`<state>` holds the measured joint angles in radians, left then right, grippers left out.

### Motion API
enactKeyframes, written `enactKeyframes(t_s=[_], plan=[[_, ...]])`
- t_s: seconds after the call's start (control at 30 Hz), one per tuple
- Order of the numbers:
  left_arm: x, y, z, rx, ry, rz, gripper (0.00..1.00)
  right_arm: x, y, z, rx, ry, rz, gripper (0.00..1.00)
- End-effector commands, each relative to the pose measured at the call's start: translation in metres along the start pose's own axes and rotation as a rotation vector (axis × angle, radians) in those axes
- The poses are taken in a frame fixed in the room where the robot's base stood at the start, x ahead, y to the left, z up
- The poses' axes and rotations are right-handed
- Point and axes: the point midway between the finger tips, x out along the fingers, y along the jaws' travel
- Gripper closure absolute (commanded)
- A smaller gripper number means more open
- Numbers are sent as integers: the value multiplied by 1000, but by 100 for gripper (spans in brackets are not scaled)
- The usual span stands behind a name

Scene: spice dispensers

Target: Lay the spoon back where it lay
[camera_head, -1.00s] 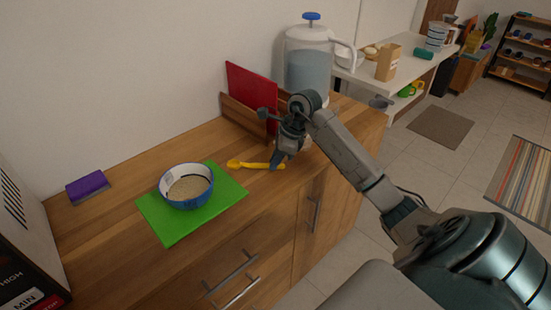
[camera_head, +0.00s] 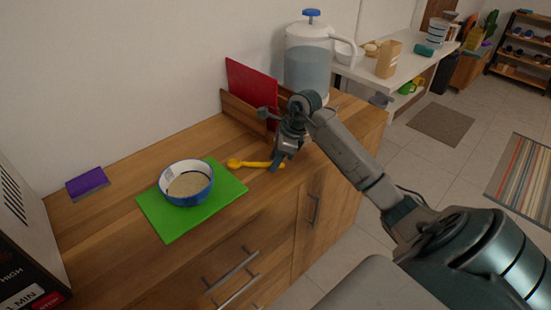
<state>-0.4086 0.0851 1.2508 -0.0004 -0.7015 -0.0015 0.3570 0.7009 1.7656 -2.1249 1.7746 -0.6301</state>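The yellow spoon (camera_head: 250,164) is at counter level to the right of the green mat, its bowl toward the left and its handle toward the right. My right gripper (camera_head: 278,162) is at the handle's right end, pointing down. Its fingers overlap the handle end, but the view is too small to tell whether they are closed on it. I cannot tell whether the spoon rests fully on the wood. My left gripper is not in view.
A blue bowl (camera_head: 187,198) of pale grains stands on the green mat (camera_head: 165,228). Behind my gripper are a red board (camera_head: 251,92) in a wooden holder and a water jug (camera_head: 308,68). A purple sponge (camera_head: 88,184) lies at left.

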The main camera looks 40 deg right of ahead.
Motion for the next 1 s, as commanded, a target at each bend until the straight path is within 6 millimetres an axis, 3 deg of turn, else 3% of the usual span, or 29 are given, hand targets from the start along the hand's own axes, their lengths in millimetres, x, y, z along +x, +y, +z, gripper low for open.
enactKeyframes(t_s=[0.17, 0.23, 0.7, 1.0], plan=[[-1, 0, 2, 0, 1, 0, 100, -2, 0, 1, 0, 0, 0, 63], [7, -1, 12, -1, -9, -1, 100, -6, 0, 2, 0, 0, -1, 63], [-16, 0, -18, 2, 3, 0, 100, -103, -1, 1, -2, 1, -4, 63], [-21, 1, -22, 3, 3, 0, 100, -123, 0, 1, -1, 0, 0, 63]])
